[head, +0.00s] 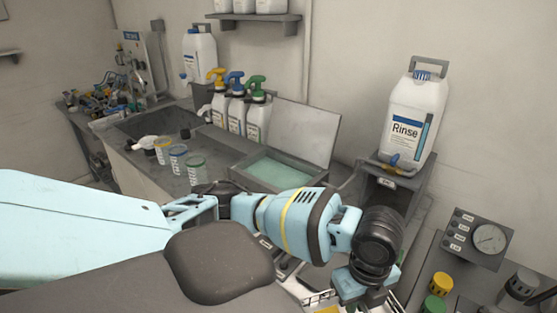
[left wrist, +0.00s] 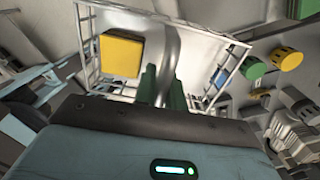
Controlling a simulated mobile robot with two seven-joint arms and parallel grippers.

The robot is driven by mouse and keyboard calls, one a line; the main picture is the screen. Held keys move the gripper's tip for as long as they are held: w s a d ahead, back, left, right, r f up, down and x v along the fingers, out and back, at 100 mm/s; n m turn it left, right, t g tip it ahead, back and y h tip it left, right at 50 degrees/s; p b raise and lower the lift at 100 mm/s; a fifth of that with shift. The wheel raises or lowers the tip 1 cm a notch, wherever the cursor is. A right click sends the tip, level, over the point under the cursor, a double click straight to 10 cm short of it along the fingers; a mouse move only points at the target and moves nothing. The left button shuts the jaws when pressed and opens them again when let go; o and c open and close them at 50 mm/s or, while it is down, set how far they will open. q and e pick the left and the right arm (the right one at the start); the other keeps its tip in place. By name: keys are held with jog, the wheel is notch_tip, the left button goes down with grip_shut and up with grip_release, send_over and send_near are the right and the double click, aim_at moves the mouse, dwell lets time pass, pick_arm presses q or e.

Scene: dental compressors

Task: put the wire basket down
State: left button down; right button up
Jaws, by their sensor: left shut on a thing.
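The wire basket (left wrist: 238,62) is a white wire frame below my left gripper in the left wrist view. A yellow block-like item (left wrist: 121,55) shows inside it. A grey curved bar, which looks like its handle (left wrist: 171,45), runs up between the green fingers of my left gripper (left wrist: 163,85). The gripper is shut on the basket at this bar. In the head view, my left gripper (head: 365,290) points down at the lower right, with its fingertips hidden. Only a bit of white wire of the basket (head: 318,298) shows there. I cannot tell whether the basket touches a surface.
A white Rinse jug (head: 408,125) stands on a grey stand behind the arm. A panel with a gauge (head: 478,238) and yellow (head: 441,282) and green (head: 433,305) caps are at the right. Pump bottles (head: 237,112), cups (head: 178,160) and an open-lidded tray (head: 240,173) occupy the counter.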

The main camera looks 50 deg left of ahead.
pick_arm(q)
jog(key=n, duration=0.2)
jog(key=r+n, duration=0.1)
jog(key=n, duration=0.2)
jog(key=shift+w+a, duration=0.1)
jog(key=shift+a, duration=0.1)
jog(key=n, duration=0.2)
jog(key=r+n, duration=0.1)
jog(key=n, duration=0.3)
jog(key=shift+a+r, duration=0.15)
jog(key=shift+a, duration=0.1)
jog(key=n, duration=0.4)
jog(key=r+n, duration=0.1)
jog(key=n, duration=0.1)
jog(key=shift+w+a, duration=0.1)
jog(key=shift+a, duration=0.15)
jog(key=n, duration=0.2)
jog(key=r+n, duration=0.1)
jog(key=n, duration=0.2)
jog(key=shift+a, duration=0.15)
jog(key=shift+a, duration=0.15)
